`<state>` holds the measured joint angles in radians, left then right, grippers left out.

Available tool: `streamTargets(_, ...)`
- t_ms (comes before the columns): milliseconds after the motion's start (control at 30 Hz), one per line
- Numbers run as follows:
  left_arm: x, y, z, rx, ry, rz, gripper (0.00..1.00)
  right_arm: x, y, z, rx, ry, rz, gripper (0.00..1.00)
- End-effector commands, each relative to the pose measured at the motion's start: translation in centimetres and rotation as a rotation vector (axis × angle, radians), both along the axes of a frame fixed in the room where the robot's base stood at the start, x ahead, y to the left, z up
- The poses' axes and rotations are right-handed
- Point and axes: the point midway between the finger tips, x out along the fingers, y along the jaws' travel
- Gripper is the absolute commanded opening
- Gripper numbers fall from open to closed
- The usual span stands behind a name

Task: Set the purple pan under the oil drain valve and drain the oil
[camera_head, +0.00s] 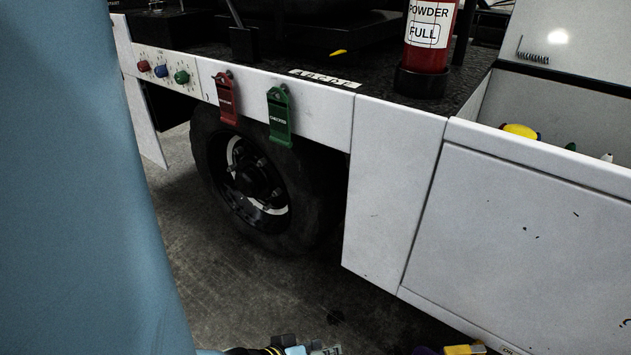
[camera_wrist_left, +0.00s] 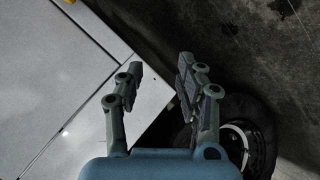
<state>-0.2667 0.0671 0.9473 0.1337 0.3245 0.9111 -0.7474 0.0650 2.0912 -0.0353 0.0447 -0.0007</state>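My left gripper (camera_wrist_left: 158,78) is open and empty in the left wrist view. Its two grey fingers are well apart, above a white body panel, with the wheel beyond on the right. The oil drain valve cannot be made out in either view. My right gripper is not in view.
The loader's white side panel (camera_head: 395,190) and black wheel (camera_head: 262,185) fill the middle. Red (camera_head: 226,97) and green (camera_head: 279,115) tags hang above the wheel. A red extinguisher (camera_head: 428,38) stands on the deck. Bare floor (camera_head: 245,300) lies beside the wheel. Small items line the bottom edge.

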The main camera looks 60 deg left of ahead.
Motion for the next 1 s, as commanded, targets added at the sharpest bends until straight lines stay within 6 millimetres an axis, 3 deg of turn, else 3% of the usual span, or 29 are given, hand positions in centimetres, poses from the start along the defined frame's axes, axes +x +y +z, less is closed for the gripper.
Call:
streamTargets(433,-1.1,0.0,-0.3,0.028,0.043,-0.026,0.37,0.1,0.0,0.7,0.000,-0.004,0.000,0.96)
streamTargets(700,-1.1,0.0,-0.3,0.028,0.042,-0.025,0.03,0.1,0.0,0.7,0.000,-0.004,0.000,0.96)
streamTargets(767,-1.1,0.0,-0.3,0.022,0.046,-0.021,0.00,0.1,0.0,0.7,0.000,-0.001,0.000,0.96)
streamTargets(867,-2.1,-0.1,-1.4,0.005,0.115,-0.015,0.00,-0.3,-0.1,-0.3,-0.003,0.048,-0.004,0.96)
streamTargets(1000,-4.2,-0.8,-3.7,-0.017,0.342,-0.022,0.00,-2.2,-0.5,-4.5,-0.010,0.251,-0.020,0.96)
